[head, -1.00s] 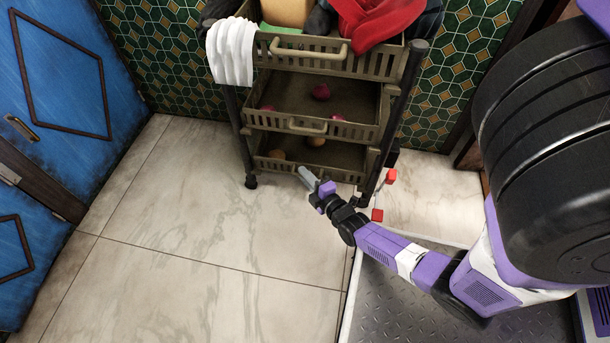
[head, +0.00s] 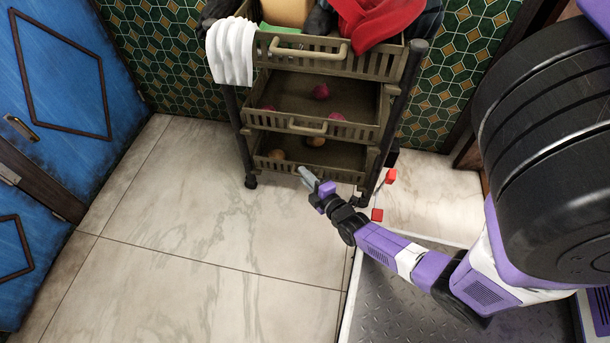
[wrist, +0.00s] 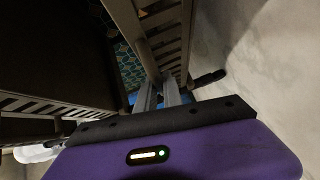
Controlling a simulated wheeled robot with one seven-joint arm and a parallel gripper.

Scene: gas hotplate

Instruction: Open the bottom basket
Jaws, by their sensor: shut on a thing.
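The bottom basket (head: 343,174) is the lowest of three brown slatted baskets in a wheeled cart. It sits inside the cart frame, with round brownish items (head: 277,155) in it. My gripper (head: 304,172) is at the middle of its front edge, where the front handle is hidden. In the wrist view the two metal fingers (wrist: 160,93) are close together against the slatted front (wrist: 163,35) of the basket. The gripper is shut on the basket's handle; the grip itself is hard to see.
The middle basket (head: 360,130) holds pink-red items. The top basket (head: 375,67) holds a white cloth (head: 230,52) and a red cloth (head: 385,22). Red blocks (head: 377,215) show at the right. The tiled floor (head: 190,210) in front is clear. Blue cabinet doors (head: 60,75) stand at left.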

